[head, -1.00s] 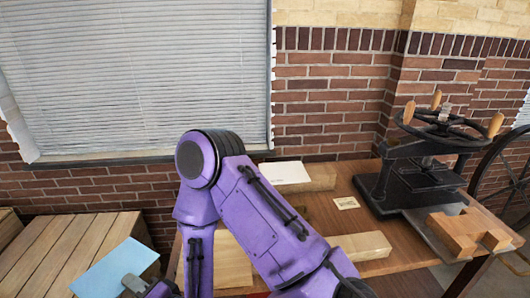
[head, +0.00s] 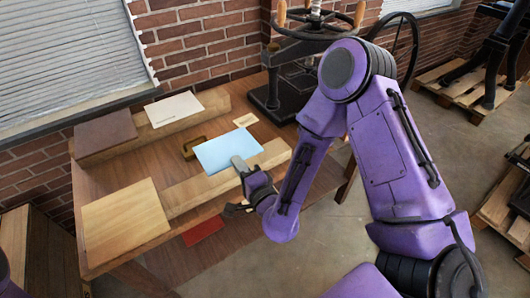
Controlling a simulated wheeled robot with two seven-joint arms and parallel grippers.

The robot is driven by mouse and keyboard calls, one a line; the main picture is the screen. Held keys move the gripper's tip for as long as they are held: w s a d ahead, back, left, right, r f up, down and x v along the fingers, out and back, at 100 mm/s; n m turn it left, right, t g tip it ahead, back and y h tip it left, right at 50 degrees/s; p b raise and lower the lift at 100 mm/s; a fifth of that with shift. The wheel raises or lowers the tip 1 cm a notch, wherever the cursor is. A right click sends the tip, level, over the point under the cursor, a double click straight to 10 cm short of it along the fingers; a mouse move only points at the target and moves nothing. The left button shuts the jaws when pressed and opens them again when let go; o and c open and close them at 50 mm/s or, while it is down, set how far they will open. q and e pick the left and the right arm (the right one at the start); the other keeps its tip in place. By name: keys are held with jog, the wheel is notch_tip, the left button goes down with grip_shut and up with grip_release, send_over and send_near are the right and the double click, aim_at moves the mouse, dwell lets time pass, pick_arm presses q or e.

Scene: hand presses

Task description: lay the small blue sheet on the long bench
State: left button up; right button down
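The small blue sheet (head: 226,148) is in the middle of the head view, flat, over the long wooden bench (head: 163,165). My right gripper (head: 239,163) is shut on the sheet's near right edge. The sheet overlaps a pale wooden beam on the bench in the picture. I cannot tell whether it touches the beam or hovers above it. My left gripper is not in view.
On the bench are a brown board (head: 105,133), a white sheet (head: 173,109) on a beam, a wooden board (head: 125,220), a small brass piece (head: 193,147) and a card (head: 245,120). A black hand press (head: 287,90) stands at the bench's far right.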

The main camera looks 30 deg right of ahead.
jog(key=f+b, duration=0.2)
jog(key=f, duration=0.1)
jog(key=w+f+b, duration=0.1)
jog(key=f+b, duration=0.1)
jog(key=f, duration=0.1)
jog(key=w+a+f+b, duration=0.1)
jog(key=f+b, duration=0.1)
jog(key=f, duration=0.1)
jog(key=shift+w+a+f, duration=0.1)
jog(key=shift+w+f, duration=0.15)
jog(key=shift+f, duration=0.1)
jog(key=shift+f+b, duration=0.15)
jog(key=shift+b, duration=0.25)
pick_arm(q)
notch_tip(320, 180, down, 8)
pick_arm(e)
jog(key=shift+s, duration=0.2)
